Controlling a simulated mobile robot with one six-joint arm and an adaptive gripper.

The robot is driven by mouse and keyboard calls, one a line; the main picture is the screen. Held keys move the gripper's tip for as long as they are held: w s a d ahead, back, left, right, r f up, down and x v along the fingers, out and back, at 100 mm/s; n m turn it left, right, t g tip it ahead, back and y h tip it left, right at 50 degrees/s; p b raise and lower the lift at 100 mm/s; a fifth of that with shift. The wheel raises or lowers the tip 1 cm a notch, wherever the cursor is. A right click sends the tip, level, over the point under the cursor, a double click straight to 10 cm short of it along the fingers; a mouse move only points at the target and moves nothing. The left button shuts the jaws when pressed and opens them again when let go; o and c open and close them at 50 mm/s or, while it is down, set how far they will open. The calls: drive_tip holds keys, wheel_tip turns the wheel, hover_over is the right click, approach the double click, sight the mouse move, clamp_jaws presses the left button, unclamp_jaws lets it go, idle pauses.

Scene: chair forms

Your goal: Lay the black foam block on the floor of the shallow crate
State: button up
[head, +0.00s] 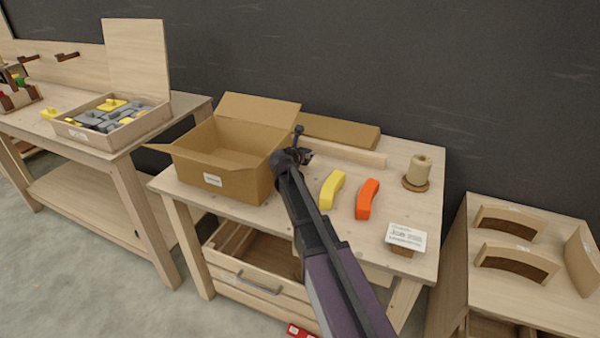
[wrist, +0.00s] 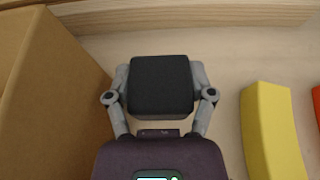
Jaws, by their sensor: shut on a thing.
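The black foam block (wrist: 160,88) sits between the two grey fingers of my gripper (wrist: 160,100) in the wrist view, gripped on both sides. In the head view my gripper (head: 292,156) is over the workbench, just right of the cardboard box; I cannot make out the block clearly there. A slatted wooden crate (head: 232,283) with a metal handle sits under the same bench, below and left of my gripper. Part of its inside shows, and its right side is hidden by my arm.
The open cardboard box (head: 236,186) stands close left of my gripper. A yellow curved piece (head: 332,190), an orange one (head: 367,199), a spool (head: 420,170) and a card (head: 406,237) are to the right. A tray of pieces (head: 70,132) is on the left bench.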

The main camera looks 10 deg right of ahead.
sight(304, 173)
drive_tip(key=shift+f+b, duration=0.5)
drive_tip(key=shift+f, duration=0.35)
drive_tip(key=shift+f+b, duration=1.85)
drive_tip(key=shift+b, duration=0.05)
drive_tip(key=shift+f, duration=0.1)
drive_tip(key=o, duration=0.7)
